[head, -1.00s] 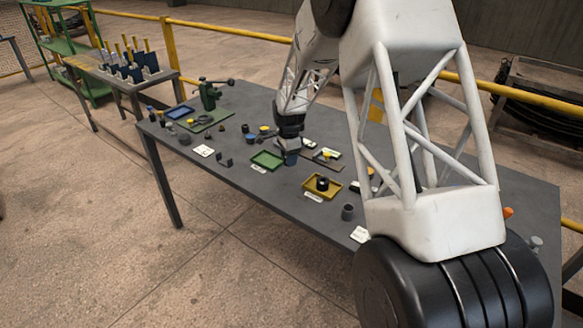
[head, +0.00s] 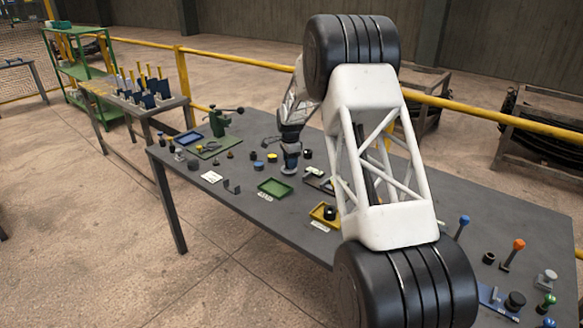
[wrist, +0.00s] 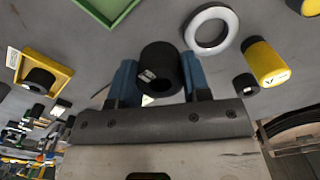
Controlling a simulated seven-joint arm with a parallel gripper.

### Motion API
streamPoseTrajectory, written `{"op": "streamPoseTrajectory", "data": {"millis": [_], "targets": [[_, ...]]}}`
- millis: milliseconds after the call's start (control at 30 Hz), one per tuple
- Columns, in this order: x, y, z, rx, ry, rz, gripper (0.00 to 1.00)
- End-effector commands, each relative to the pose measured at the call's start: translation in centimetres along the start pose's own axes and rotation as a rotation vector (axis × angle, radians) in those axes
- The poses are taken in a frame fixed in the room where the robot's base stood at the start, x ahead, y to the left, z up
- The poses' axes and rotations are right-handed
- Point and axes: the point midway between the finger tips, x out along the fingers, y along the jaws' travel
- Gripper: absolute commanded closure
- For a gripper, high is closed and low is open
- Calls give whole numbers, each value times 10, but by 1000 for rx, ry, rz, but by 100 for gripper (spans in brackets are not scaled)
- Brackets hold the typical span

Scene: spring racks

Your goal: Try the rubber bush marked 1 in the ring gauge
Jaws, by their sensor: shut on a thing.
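My gripper (wrist: 158,78) has blue fingers and is shut on a black rubber bush (wrist: 160,66) with a bore and a small white mark, which I cannot read. In the wrist view the pale ring gauge (wrist: 231,18) lies flat on the table, up and to the right of the bush, apart from it. Its opening is empty. In the head view my gripper (head: 291,158) is over the table just behind the green tray (head: 260,183). The held bush cannot be made out there.
A yellow tray (head: 313,216) with a black bush in it stands right of the green tray; it also shows in the wrist view (wrist: 67,72). A yellow cylinder (wrist: 265,62) and a small black piece (wrist: 246,84) are near the ring.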

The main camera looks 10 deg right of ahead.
Motion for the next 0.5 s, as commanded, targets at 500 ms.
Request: {"op": "streamPoseTrajectory", "data": {"millis": [500], "targets": [[6,-62,-16,0,0,-1,81]]}}
